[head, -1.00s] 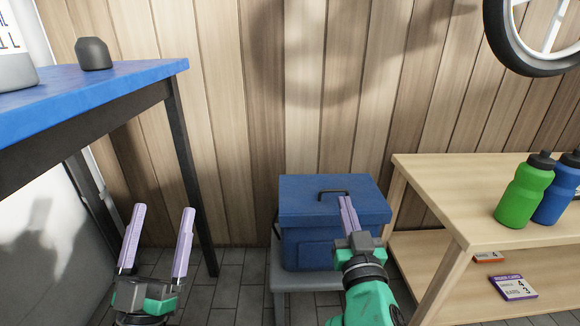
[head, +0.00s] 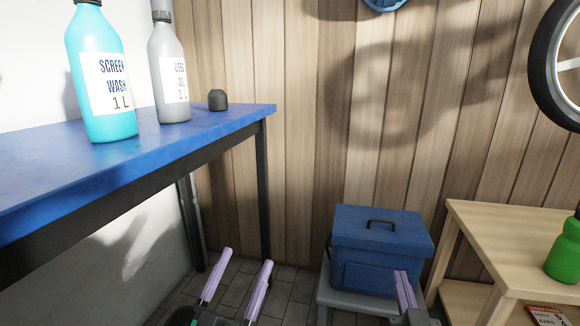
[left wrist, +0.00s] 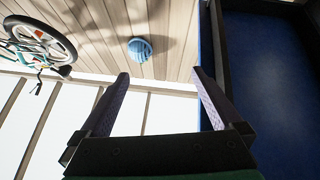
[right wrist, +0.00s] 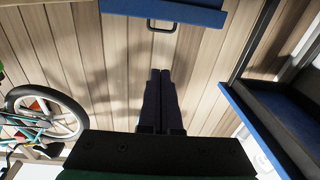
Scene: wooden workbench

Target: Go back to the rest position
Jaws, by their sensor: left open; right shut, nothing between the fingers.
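My left gripper (head: 240,276) is low in the head view, in front of the blue table, with its two lilac fingers apart and nothing between them. Its open fingers also show in the left wrist view (left wrist: 160,75). My right gripper (head: 403,287) is at the bottom of the head view, in front of the blue box (head: 378,252), with its fingers together. In the right wrist view its fingers (right wrist: 160,85) are closed against each other, holding nothing. The right arm behind it is mostly out of the head view.
The blue table (head: 150,160) carries a cyan screen wash bottle (head: 104,80), a grey bottle (head: 168,75) and a dark cap (head: 217,100). The blue box sits on a grey stool (head: 350,297). A wooden shelf unit (head: 500,235) with a green bottle (head: 566,250) is at the right.

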